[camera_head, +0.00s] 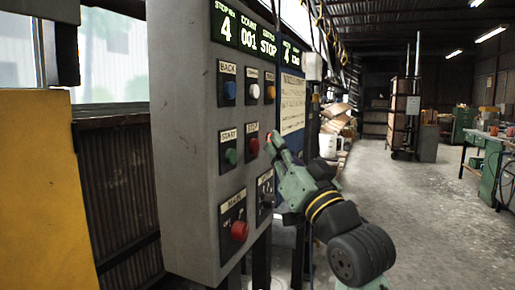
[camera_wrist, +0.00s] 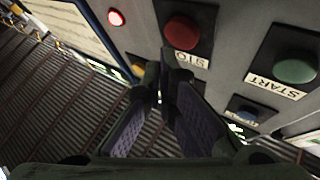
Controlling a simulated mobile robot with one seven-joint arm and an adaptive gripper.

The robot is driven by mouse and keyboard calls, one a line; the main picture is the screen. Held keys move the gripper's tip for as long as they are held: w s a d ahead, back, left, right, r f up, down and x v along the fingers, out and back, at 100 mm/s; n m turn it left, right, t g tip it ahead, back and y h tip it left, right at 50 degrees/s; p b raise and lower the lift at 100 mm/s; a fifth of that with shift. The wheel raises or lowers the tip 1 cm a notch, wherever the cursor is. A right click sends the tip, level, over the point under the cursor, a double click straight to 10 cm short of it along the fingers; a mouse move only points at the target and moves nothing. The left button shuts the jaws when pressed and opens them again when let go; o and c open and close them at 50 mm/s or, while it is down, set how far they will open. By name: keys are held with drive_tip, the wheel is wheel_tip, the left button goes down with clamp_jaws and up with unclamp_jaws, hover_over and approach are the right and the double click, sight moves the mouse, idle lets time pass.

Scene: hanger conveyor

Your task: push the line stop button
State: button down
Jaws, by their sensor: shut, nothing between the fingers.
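The line stop button is a red round button (camera_head: 254,146) under a STOP label on the grey control panel (camera_head: 185,130). In the wrist view it is the red button (camera_wrist: 182,32) at top centre, its label upside down. My gripper (camera_head: 273,145) is shut and empty, just right of the stop button in the head view. In the wrist view its fingertips (camera_wrist: 177,62) lie just below the button, overlapping the label's edge. I cannot tell whether they touch the panel.
The green START button (camera_head: 231,156) is left of the stop button, blue BACK (camera_head: 229,90) above, red MAIN knob (camera_head: 239,230) below. A small red light (camera_wrist: 115,18) glows nearby. The panel display (camera_head: 245,30) reads STOP. The floor (camera_head: 400,190) to the right is clear.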

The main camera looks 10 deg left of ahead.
drive_tip(key=d, duration=0.1)
drive_tip(key=s+d, duration=0.1)
drive_tip(key=d, duration=0.2)
drive_tip(key=shift+s+d+b, duration=0.25)
drive_tip(key=shift+d+b, duration=0.05)
